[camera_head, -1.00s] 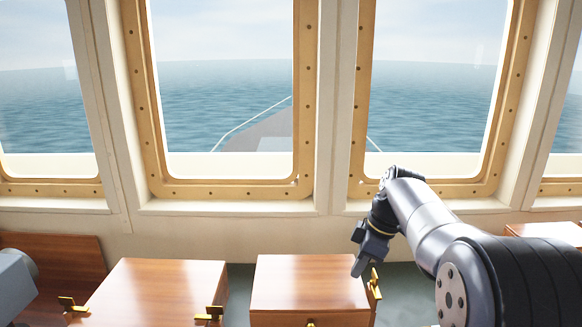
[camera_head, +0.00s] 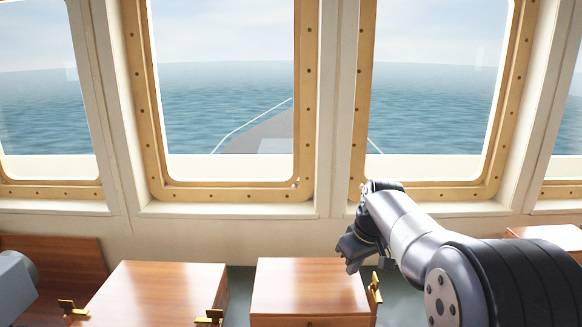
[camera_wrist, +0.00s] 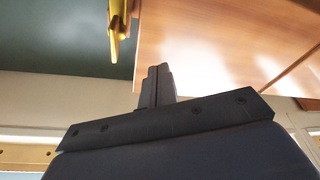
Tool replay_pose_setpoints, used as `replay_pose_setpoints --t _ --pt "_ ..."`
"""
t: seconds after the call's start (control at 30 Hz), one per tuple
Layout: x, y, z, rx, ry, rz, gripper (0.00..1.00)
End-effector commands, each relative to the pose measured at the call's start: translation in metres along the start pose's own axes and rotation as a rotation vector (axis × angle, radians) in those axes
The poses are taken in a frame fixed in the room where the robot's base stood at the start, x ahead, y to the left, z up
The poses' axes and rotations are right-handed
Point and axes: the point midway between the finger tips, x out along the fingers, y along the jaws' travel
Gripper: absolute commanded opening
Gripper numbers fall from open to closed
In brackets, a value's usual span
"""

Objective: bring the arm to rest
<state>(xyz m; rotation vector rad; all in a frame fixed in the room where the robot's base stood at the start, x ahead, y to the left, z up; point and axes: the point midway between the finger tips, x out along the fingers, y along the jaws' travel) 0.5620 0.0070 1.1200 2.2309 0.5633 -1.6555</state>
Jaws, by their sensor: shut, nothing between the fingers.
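My gripper (camera_head: 350,268) hangs at the end of my arm, above the right rear corner of the middle wooden cabinet (camera_head: 308,283) in the head view. In the wrist view the fingers of my gripper (camera_wrist: 158,72) are together and hold nothing. The brass fitting (camera_head: 375,288) on the cabinet's right side is close by; a brass fitting also shows at the top of the wrist view (camera_wrist: 119,25), apart from the fingers.
A second wooden cabinet (camera_head: 158,290) with brass fittings (camera_head: 209,317) stands to the left. Another wooden top (camera_head: 548,236) is at the right edge. Framed windows (camera_head: 232,190) line the wall behind. A strip of dark green floor (camera_head: 240,284) lies between the cabinets.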

Motion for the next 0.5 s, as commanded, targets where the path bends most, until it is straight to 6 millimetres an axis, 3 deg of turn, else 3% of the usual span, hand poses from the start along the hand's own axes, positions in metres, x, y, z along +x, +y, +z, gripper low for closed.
replay_pose_setpoints --t 0.33,0.5 --pt "0.007 0.001 -0.011 0.235 0.044 0.065 0.0" --pt "-0.028 0.0 -0.01 0.236 0.049 0.067 0.0"
